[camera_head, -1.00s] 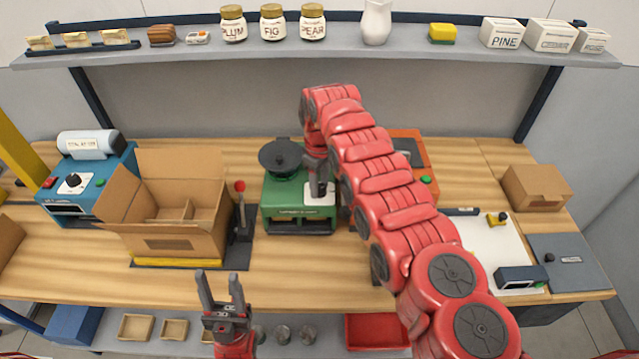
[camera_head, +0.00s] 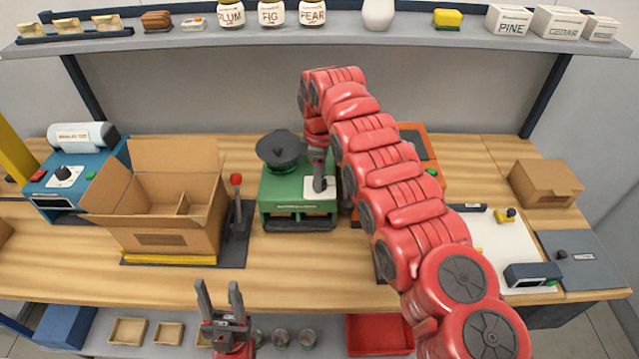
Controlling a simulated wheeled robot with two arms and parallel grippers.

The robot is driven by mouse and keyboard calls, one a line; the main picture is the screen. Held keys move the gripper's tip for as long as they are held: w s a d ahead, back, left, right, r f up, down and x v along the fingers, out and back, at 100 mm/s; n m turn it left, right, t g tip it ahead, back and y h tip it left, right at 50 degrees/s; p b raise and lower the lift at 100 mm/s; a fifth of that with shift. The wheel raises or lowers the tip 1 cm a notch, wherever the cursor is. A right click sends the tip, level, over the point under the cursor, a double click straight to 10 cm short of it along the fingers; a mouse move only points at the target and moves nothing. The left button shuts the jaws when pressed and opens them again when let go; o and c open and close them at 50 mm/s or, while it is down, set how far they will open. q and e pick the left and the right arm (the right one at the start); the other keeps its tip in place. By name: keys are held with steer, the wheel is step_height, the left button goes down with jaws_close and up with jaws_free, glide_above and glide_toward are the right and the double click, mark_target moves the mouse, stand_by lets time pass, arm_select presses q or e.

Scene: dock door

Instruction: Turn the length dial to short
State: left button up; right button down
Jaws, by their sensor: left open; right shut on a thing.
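A green machine (camera_head: 281,208) stands mid-bench with a black round disc (camera_head: 279,150) on top and a white panel at its right. My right gripper (camera_head: 320,184) points down at this panel from above. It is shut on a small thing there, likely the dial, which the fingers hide. I cannot read any setting or marks. A blue machine (camera_head: 92,185) at the far left also has a black knob (camera_head: 63,173) on a white plate; no gripper is near it. My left gripper (camera_head: 219,291) is open and empty, in front of the bench's near edge.
An open cardboard box (camera_head: 160,240) and a red-knobbed lever (camera_head: 238,205) stand left of the green machine. An orange machine (camera_head: 416,140) is partly behind my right arm. A closed box (camera_head: 545,185) sits at right. A shelf (camera_head: 350,38) with jars runs above.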

steer(key=n, duration=0.5)
steer(key=shift+n, duration=0.3)
steer(key=n, duration=0.5)
steer(key=shift+n, duration=0.4)
steer(key=shift+c, duration=2)
jaws_free()
steer(key=shift+r, duration=0.15)
